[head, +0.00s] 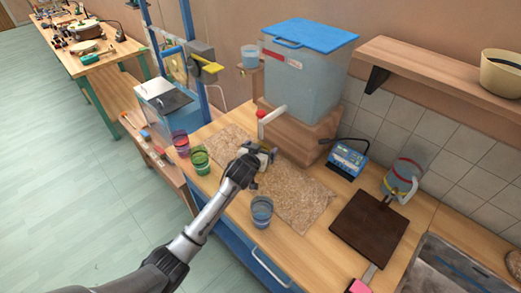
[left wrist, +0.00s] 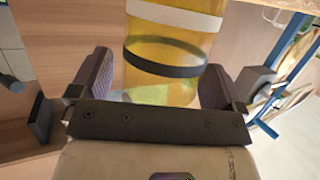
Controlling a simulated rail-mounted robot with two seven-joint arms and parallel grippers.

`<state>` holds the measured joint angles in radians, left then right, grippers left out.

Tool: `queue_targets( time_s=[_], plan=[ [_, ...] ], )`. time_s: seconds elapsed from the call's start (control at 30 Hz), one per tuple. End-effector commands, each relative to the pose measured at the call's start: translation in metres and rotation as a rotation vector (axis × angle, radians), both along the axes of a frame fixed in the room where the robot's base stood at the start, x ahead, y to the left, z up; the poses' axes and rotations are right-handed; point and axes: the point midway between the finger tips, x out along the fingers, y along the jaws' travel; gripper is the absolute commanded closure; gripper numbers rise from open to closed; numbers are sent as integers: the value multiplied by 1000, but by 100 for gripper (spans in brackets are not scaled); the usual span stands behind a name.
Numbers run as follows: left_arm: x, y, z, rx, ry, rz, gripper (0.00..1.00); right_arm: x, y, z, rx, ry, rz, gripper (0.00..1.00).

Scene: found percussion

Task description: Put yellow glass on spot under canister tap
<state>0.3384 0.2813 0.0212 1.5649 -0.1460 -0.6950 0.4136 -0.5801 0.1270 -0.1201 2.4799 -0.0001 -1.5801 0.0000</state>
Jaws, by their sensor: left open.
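The yellow glass (left wrist: 172,32) stands close in front of the left wrist camera, clear yellow with a white band and a black band; its upper end is cut off. My left gripper (head: 265,154) is open, with one finger on each side of the glass. A gap shows on the left side; contact on the right side I cannot tell. In the head view the gripper mostly hides the glass. The canister (head: 305,78) with a blue lid stands on a wooden block behind. Its tap (head: 271,115) has a red end and sits just above the gripper. The spot beneath is hidden.
A cork mat (head: 302,201) lies on the bench. Red (head: 180,143), green (head: 199,160) and blue (head: 261,211) glasses stand nearby. A blue device (head: 346,161), a dark board (head: 369,226), a jug (head: 402,178) and a sink are on the right.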

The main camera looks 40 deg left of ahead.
Motion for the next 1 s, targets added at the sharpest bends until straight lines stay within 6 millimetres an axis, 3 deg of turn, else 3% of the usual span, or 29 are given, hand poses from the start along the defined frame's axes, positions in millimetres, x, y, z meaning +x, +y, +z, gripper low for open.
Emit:
queue_targets(
  time_s=[0.17, 0.7, 1.0],
  plan=[
    [-4, -1, 5, 0, 0, -1, 5, 0, 0, 2, 0, 0, 0, 57],
    [-86, -27, 32, -1, -1, 0, 5, 0, 3, 19, 11, 1, -7, 57],
    [-108, -33, 38, 0, 0, 0, 5, 0, 3, 21, 11, 1, -7, 57]
  ],
)
